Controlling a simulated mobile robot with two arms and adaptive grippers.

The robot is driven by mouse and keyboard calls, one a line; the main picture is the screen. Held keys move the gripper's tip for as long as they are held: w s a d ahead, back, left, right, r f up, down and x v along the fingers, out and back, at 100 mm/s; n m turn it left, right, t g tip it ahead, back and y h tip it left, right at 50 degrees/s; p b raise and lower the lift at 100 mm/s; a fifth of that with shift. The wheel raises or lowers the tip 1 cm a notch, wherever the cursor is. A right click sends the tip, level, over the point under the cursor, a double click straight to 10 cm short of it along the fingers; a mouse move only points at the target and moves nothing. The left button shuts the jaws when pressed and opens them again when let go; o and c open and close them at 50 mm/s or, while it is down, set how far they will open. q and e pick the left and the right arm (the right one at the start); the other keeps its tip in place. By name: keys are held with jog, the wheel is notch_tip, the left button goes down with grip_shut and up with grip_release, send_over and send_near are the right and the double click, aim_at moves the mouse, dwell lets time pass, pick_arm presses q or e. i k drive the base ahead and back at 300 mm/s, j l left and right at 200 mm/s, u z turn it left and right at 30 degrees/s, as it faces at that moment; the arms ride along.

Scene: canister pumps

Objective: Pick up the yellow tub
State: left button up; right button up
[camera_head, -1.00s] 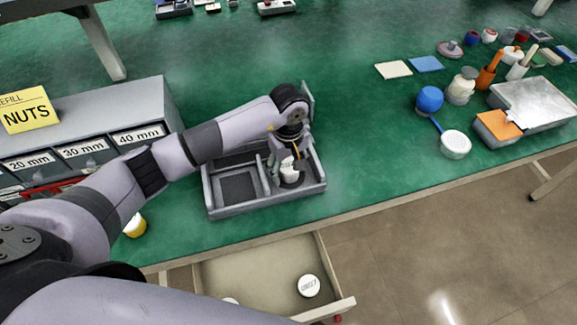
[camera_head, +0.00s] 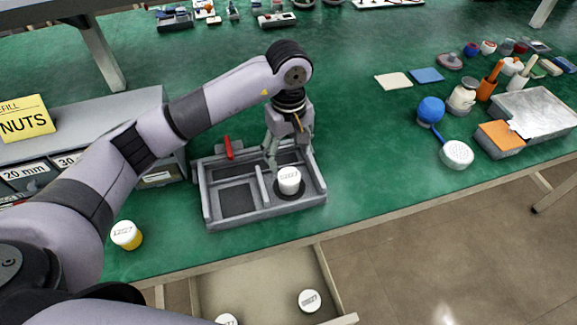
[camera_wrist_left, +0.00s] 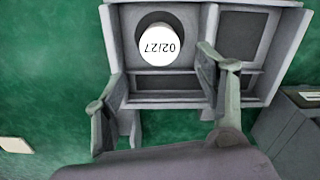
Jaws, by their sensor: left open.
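The yellow tub (camera_head: 127,236) with a white printed lid stands on the green bench near its front edge, left of the grey tray (camera_head: 265,208). My left gripper (camera_head: 287,155) is above the back of the tray, open and empty. A white-lidded tub (camera_head: 289,180) stands in the tray's right compartment, just in front of the fingers and apart from them. In the left wrist view the open fingers (camera_wrist_left: 160,100) frame this white lid (camera_wrist_left: 161,45), marked 02/27. My right gripper is not in view.
An open drawer (camera_head: 262,280) below the bench holds two white-lidded tubs, one (camera_head: 309,300) at its right. A labelled nuts cabinet (camera_head: 85,130) stands behind the yellow tub. Bench between tray and strainer is clear.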

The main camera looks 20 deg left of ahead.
aim_at(125, 233)
jog(key=k+l, duration=1.25)
